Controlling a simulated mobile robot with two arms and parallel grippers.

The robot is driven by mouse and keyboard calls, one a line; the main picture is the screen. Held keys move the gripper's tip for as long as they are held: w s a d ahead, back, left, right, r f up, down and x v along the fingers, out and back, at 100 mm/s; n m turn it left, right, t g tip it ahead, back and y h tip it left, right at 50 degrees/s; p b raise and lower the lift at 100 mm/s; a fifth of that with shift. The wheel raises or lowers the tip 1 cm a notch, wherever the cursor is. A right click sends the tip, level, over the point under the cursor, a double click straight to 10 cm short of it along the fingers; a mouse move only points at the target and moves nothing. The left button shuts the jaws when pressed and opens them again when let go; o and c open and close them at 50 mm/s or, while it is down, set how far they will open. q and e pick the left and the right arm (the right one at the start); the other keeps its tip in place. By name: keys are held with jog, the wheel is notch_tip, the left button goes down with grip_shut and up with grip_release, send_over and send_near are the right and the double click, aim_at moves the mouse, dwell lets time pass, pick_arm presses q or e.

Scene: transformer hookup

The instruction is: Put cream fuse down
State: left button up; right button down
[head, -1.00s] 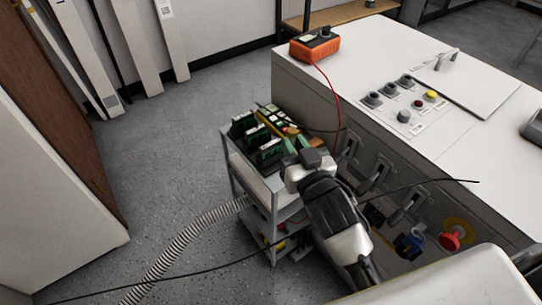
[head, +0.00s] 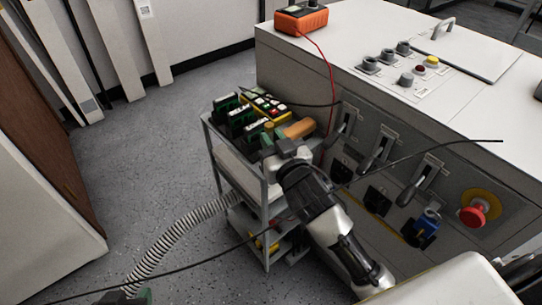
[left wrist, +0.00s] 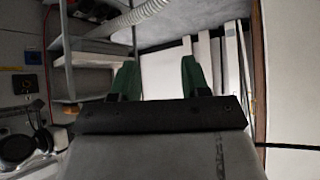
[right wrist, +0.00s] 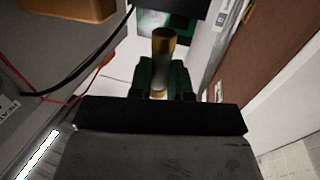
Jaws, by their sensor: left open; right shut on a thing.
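The cream fuse (right wrist: 159,66) with a brass cap stands between the green fingers of my right gripper (right wrist: 163,78), which is shut on it. In the head view my right gripper (head: 268,138) is over the near right part of the cart's top, and the fuse's brass end shows there small (head: 268,125). I cannot tell whether the fuse touches anything below. My left gripper (left wrist: 158,80) is open and empty, away from the cart; its tips just show at the bottom left of the head view (head: 132,297).
Green fuse holders (head: 238,115) stand on the grey cart (head: 213,150). A tan block (head: 300,128) is close beside my right gripper. The white cabinet (head: 340,55) with levers borders the cart on the right. A black cable and a ribbed hose (head: 180,232) cross the foreground.

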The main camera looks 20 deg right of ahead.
jog(key=shift+f, duration=0.4)
notch_tip(320, 180, down, 3)
jog(key=shift+f+b, duration=0.15)
jog(key=shift+b, duration=0.7)
pick_arm(q)
jog(key=w+d+r+t+h, duration=0.1)
jog(key=w+d+r+t, duration=0.1)
jog(key=w+r+t, duration=0.2)
jog(key=shift+w+r+t, duration=0.35)
jog(key=shift+r+t, duration=0.05)
jog(key=shift+t, duration=0.3)
pick_arm(e)
jog(key=shift+f, duration=0.15)
pick_arm(q)
jog(key=shift+d, duration=0.1)
pick_arm(e)
jog(key=shift+f, duration=0.15)
pick_arm(q)
jog(key=shift+r+h, duration=0.2)
jog(key=shift+h, duration=0.1)
pick_arm(e)
jog(key=c, duration=1.1)
grip_release()
jog(key=shift+o, duration=0.2)
